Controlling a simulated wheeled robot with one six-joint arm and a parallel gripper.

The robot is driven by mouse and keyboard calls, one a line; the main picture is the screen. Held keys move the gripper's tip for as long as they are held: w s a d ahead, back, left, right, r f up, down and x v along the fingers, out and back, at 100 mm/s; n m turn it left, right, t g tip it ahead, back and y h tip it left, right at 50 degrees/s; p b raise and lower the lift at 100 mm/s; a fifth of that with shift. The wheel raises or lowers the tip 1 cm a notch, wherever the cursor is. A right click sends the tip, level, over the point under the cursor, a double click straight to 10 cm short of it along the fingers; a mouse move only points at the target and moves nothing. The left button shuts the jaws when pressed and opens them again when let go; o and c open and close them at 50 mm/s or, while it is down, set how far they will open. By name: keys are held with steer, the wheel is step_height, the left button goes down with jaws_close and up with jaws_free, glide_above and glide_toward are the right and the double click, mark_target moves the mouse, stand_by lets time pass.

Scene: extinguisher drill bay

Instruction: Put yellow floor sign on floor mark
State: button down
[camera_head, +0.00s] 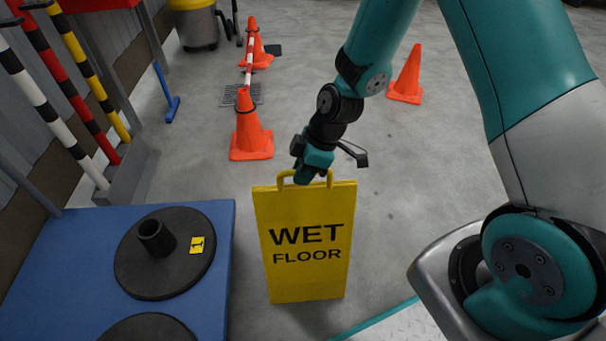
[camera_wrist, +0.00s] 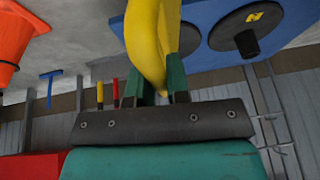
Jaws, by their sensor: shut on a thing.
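The yellow floor sign (camera_head: 305,276) reads "WET FLOOR" and hangs upright below my gripper (camera_head: 312,176) in the head view. My gripper is shut on the handle at the sign's top. In the wrist view the yellow sign (camera_wrist: 146,40) shows between the green fingers of my gripper (camera_wrist: 162,85). I cannot tell whether the sign's lower edge touches the floor. No floor mark for the sign can be made out; the sign and my arm hide part of the floor.
A blue platform (camera_head: 60,270) with black round bases (camera_head: 140,272) stands close to the sign's left. Orange cones stand behind, at left (camera_head: 251,135) and right (camera_head: 406,78), the left ones joined by a striped bar (camera_head: 249,60). Grey floor is open right of the sign.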

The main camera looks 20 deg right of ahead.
steer(key=c, duration=1.1)
jaws_free()
steer(key=w+p+v, duration=0.1)
steer(key=p+v, duration=0.4)
steer(key=v, duration=0.7)
steer(key=s+a+r+m, duration=0.3)
steer(key=s+a+r, duration=0.1)
steer(key=s+r, duration=0.5)
steer(key=s+a+r+m, duration=0.4)
steer(key=s+r, duration=0.5)
steer(key=s, duration=0.2)
steer(key=shift+a+r+g, duration=0.2)
steer(key=shift+g, duration=0.1)
